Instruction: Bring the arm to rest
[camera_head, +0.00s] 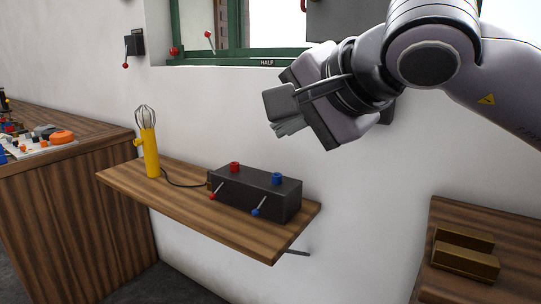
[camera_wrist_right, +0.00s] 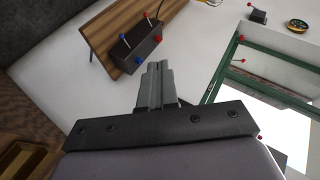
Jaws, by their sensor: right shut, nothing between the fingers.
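My right arm comes in from the upper right of the head view. Its gripper (camera_head: 291,128) is raised in front of the white wall, above and apart from the wall shelf. In the right wrist view the two fingers of the right gripper (camera_wrist_right: 155,70) lie together, shut with nothing between them. My left gripper shows in neither view.
A green-framed window (camera_head: 225,60) is behind the arm. Brown blocks (camera_head: 464,262) lie on a right-hand wooden surface (camera_head: 500,222). A cluttered counter (camera_head: 70,165) stands left.

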